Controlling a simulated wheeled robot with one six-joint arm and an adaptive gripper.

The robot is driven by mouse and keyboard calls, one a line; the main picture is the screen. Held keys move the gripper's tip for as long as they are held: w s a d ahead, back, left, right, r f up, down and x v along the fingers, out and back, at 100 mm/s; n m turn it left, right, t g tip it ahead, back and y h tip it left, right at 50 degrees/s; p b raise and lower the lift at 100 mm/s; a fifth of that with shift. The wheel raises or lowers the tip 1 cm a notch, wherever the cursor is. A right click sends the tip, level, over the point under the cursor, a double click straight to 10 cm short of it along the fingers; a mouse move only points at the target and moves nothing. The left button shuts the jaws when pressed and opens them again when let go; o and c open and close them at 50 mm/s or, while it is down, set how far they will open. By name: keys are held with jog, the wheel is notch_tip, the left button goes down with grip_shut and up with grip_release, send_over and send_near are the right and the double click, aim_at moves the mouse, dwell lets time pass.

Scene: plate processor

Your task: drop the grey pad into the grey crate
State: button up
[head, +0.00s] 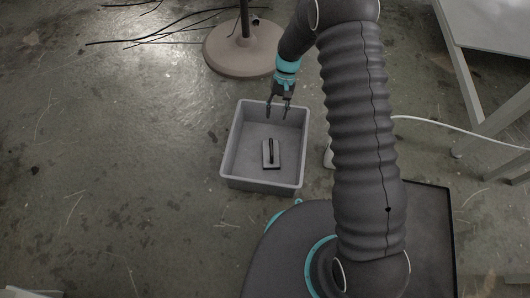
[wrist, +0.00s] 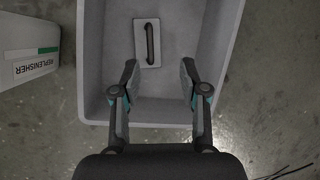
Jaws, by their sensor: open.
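The grey crate (head: 228,150) stands on the floor in front of my base; its wall also shows in the wrist view (wrist: 96,60). The grey pad (head: 276,161), a small flat rectangle with a dark handle on top, lies inside on the crate floor, handle up. In the wrist view the pad (wrist: 140,55) lies beyond my fingertips, apart from them. My gripper (head: 278,115) is open and empty over the crate's far side; it also shows in the wrist view (wrist: 160,75), with a wide gap between its fingers.
A white container labelled REPLENISHER (wrist: 30,60) stands beside the crate. A round stand base (head: 238,55) with a pole and dark cables (head: 140,42) is behind the crate. A white table (head: 490,25) and a white cable (head: 440,124) are at right.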

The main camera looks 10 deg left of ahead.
jog(key=shift+v, duration=2.1)
jog(key=s+d+r+m+t, duration=0.1)
jog(key=s+d+r+t, duration=0.2)
jog(key=s+d+r, duration=0.4)
jog(key=s+d+r+m+t+p, duration=0.1)
jog(key=s+d+r+t, duration=0.3)
jog(key=r, duration=1.2)
jog(key=s+d+r+m+t+h+p, duration=0.1)
jog(key=s+d+r+t, duration=0.2)
jog(key=s+d+r, duration=0.9)
jog(key=s, duration=0.2)
jog(key=shift+s+d+r+t, duration=0.2)
jog(key=shift+s+t, duration=0.1)
jog(key=shift+s, duration=0.1)
